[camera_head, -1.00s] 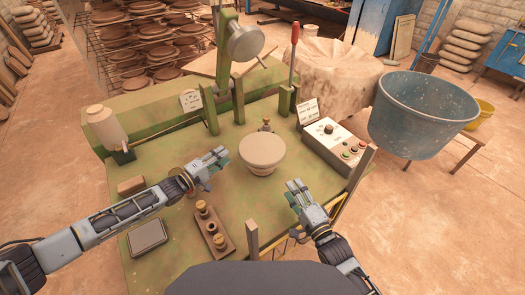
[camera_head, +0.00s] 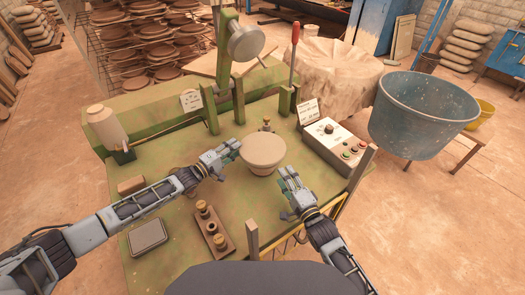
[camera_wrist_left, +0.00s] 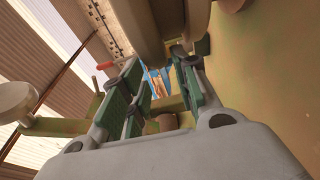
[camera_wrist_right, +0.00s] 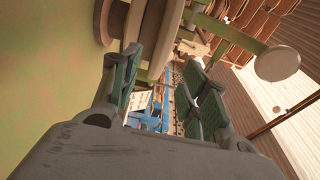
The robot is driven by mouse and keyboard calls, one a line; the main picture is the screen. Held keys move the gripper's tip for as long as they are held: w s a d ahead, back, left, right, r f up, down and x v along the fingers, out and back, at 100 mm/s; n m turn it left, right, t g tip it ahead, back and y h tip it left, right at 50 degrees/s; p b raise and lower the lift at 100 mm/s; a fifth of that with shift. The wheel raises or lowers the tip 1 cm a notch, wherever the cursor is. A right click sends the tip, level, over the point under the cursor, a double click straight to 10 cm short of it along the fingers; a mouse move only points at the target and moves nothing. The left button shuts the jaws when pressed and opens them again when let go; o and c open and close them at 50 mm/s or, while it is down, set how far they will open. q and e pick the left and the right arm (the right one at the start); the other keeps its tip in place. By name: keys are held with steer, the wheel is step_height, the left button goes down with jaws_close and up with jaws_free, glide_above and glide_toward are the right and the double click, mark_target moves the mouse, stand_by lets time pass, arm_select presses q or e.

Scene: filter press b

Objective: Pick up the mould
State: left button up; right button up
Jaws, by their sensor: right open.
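The mould (camera_head: 263,158), a pale beige round bowl shape, stands upright on the green press table (camera_head: 180,228). My left gripper (camera_head: 229,151) is just left of the mould, its fingers apart and empty. My right gripper (camera_head: 289,179) is just right of and in front of the mould, also open with nothing between its fingers. In the left wrist view, the mould (camera_wrist_left: 165,22) fills the top, close to the fingers. In the right wrist view, the mould (camera_wrist_right: 152,35) is at the upper left, close to the fingers. I cannot tell whether either gripper touches it.
A control box (camera_head: 334,146) stands to the right and the press arm (camera_head: 223,65) rises behind. A brown block with brass knobs (camera_head: 212,232), a grey pad (camera_head: 147,234) and a brick (camera_head: 131,185) lie at front left. A blue tub (camera_head: 423,115) stands off to the right.

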mark_target(277, 163)
arm_select(q)
steer(key=shift+x, duration=3.9)
arm_select(e)
steer(key=shift+x, duration=3.9)
arm_select(q)
steer(key=shift+c, duration=0.3)
arm_select(e)
steer(key=shift+c, duration=0.3)
arm_select(q)
steer(key=c, duration=0.5)
arm_select(e)
steer(key=c, duration=0.5)
arm_select(q)
steer(key=shift+f, duration=0.1)
jaws_close()
arm_select(e)
jaws_close()
steer(key=shift+r, duration=0.1)
